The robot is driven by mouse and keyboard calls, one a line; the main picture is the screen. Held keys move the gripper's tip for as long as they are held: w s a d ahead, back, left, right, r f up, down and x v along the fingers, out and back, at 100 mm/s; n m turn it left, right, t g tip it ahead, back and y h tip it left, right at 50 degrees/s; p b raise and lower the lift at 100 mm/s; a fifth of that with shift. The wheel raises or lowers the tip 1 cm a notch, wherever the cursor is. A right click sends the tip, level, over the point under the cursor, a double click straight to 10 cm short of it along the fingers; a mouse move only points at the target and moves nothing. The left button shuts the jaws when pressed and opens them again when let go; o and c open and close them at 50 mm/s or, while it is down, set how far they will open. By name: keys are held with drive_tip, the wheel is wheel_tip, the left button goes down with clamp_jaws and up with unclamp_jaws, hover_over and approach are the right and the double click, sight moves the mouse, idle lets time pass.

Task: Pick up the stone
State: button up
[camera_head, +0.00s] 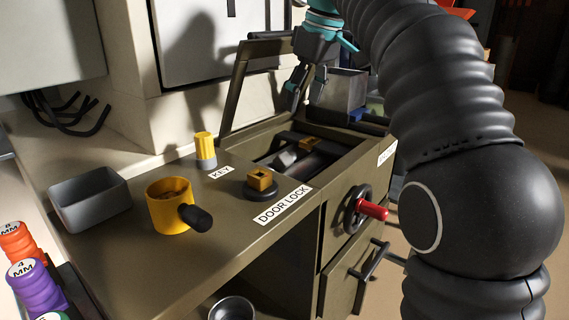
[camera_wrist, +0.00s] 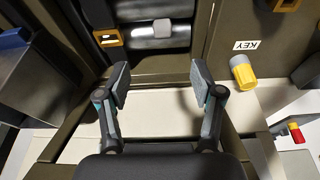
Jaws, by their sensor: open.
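A small light grey block, which looks like the stone (camera_wrist: 162,28), lies in the open compartment near the top of the wrist view, on or beside dark rounded bars. In the head view a grey lump that looks like the same stone (camera_head: 285,160) shows inside the compartment, partly in shadow. My gripper (camera_wrist: 158,80) is open and empty, its two fingers spread apart. In the wrist view the stone is beyond the fingertips, roughly in line with the gap. In the head view my gripper (camera_head: 293,92) hangs above the compartment's far side, near the raised lid.
The raised lid (camera_head: 247,85) stands behind the compartment. A grey bin (camera_head: 345,90) is close to my gripper. A brass square piece (camera_wrist: 108,38) sits beside the stone. A yellow mug (camera_head: 168,212), grey tray (camera_head: 92,207) and yellow-capped key piece (camera_head: 205,150) stand on the bench.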

drive_tip(key=b, duration=0.4)
hover_over(284, 155)
drive_tip(key=d, duration=0.1)
drive_tip(key=shift+n, duration=0.3)
drive_tip(key=f, duration=0.8)
drive_tip(key=shift+s+d+f, duration=0.1)
drive_tip(key=shift+s+d, duration=0.05)
drive_tip(key=shift+s, duration=0.1)
drive_tip(key=shift+s+b+x, duration=0.1)
drive_tip(key=shift+b+x, duration=0.3)
drive_tip(key=shift+x, duration=0.9)
drive_tip(key=shift+s+b+x, duration=0.15)
drive_tip(key=shift+b+x, duration=0.2)
drive_tip(key=shift+x, duration=0.9)
drive_tip(key=c, duration=1.2)
